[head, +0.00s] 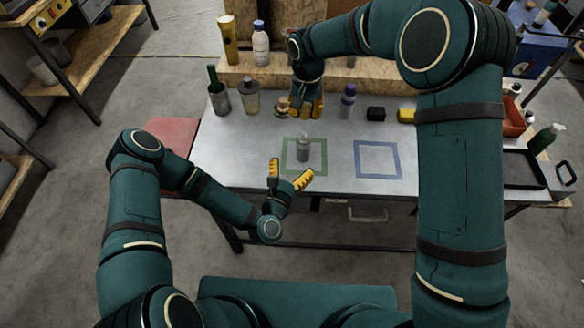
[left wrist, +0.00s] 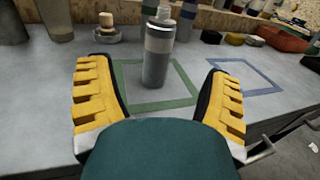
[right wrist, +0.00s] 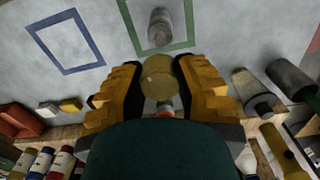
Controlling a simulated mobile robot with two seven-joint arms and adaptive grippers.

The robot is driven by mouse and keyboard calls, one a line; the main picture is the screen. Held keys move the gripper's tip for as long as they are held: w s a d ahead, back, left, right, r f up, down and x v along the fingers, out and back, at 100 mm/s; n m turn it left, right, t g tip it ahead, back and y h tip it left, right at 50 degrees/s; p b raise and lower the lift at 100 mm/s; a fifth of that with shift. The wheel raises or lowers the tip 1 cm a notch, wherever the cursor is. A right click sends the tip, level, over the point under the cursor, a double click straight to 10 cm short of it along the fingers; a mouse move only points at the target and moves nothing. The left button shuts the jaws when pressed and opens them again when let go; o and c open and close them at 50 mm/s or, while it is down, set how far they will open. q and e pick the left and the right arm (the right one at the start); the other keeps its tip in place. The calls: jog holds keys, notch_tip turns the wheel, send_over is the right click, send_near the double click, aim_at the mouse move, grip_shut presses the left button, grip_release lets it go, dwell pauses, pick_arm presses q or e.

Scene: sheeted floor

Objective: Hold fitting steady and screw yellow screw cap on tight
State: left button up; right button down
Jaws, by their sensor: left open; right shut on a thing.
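The fitting (head: 303,147) is a grey, bottle-shaped piece standing upright inside the green square outline on the table. It also shows in the left wrist view (left wrist: 158,55) and the right wrist view (right wrist: 160,27). My left gripper (head: 289,176) is open and empty in front of the fitting, its fingers spread to either side and apart from it. My right gripper (head: 309,108) is behind the fitting, pointing down. It is shut on a round, dull yellow piece, seemingly the screw cap (right wrist: 160,76). In the head view the fingers hide the cap.
A blue square outline (head: 378,160) lies empty to the right. A small stand with a beige top (head: 281,106), a purple-capped bottle (head: 347,101), a black block (head: 376,114) and a yellow block (head: 406,115) line the back. Containers (head: 219,98) stand back left.

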aim_at(305, 138)
pick_arm(q)
jog(key=x, duration=1.2)
jog(key=shift+a, duration=0.1)
grip_shut()
pick_arm(e)
jog(key=m, duration=0.2)
jog(key=s+m, duration=0.1)
jog(key=m, duration=0.1)
jog(key=shift+a+m, duration=0.2)
jog(key=shift+m, duration=0.2)
